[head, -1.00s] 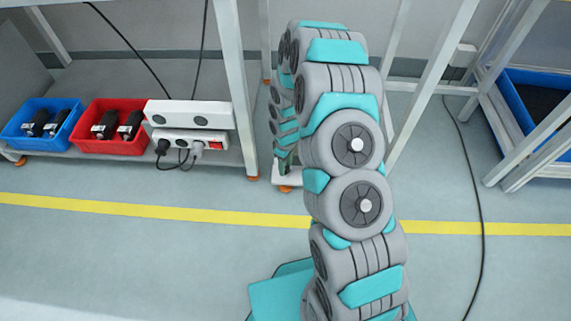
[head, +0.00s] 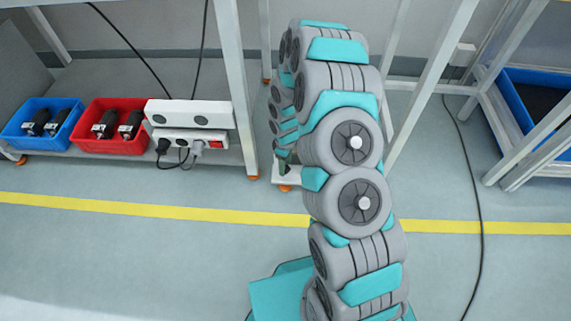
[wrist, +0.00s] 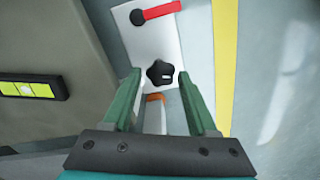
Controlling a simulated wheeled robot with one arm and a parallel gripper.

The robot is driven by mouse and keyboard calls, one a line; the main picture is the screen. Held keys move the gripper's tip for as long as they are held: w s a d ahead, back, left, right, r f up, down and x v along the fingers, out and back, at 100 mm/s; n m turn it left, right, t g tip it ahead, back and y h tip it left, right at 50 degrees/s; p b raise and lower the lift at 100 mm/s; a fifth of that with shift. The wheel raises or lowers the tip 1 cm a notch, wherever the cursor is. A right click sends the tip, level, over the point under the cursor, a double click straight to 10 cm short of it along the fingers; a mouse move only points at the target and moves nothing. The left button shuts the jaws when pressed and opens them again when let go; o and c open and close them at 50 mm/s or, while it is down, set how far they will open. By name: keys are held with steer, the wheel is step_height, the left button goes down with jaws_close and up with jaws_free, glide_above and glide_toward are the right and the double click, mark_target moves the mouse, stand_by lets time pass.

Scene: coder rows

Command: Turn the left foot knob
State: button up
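A black star-shaped knob (wrist: 160,75) stands on a white plate (wrist: 185,45) in the wrist view. My gripper (wrist: 160,72) is open, with one green finger on each side of the knob. Small gaps show between the fingertips and the knob, so I see no clear contact. In the head view, the white plate (head: 295,175) is on the floor by a rack leg, and my gripper (head: 284,165) is mostly hidden behind my arm. The knob is hidden there. An orange foot (wrist: 155,98) shows between the fingers.
A red lever (wrist: 156,12) sits on the plate beyond the knob. A yellow floor line (head: 150,209) runs past the plate. Blue (head: 42,124) and red (head: 111,126) bins and a white power box (head: 190,115) stand on a low shelf at left. A black cable (head: 480,200) lies at right.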

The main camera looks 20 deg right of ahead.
step_height(320, 180, up, 7)
steer(key=shift+w+f, duration=0.1)
steer(key=shift+f, duration=0.1)
steer(key=shift+r, duration=0.55)
stand_by(0.4)
steer(key=s+r+m+p, duration=0.2)
steer(key=s+r, duration=0.4)
steer(key=r, duration=0.5)
steer(key=s+r+m+p, duration=0.1)
steer(key=s+r+m, duration=0.1)
steer(key=s+r, duration=0.6)
steer(key=s+r+m+p, duration=0.1)
steer(key=s+r+m, duration=0.2)
steer(key=s+r, duration=0.5)
steer(key=s+r+m+g+p, duration=0.1)
steer(key=s+r+m+p, duration=0.1)
steer(key=s+r, duration=0.6)
steer(key=s+m, duration=0.1)
steer(key=s, duration=0.4)
steer(key=shift+s+a+r+g, duration=0.2)
steer(key=shift+a+r+g, duration=0.05)
steer(key=shift+g, duration=0.05)
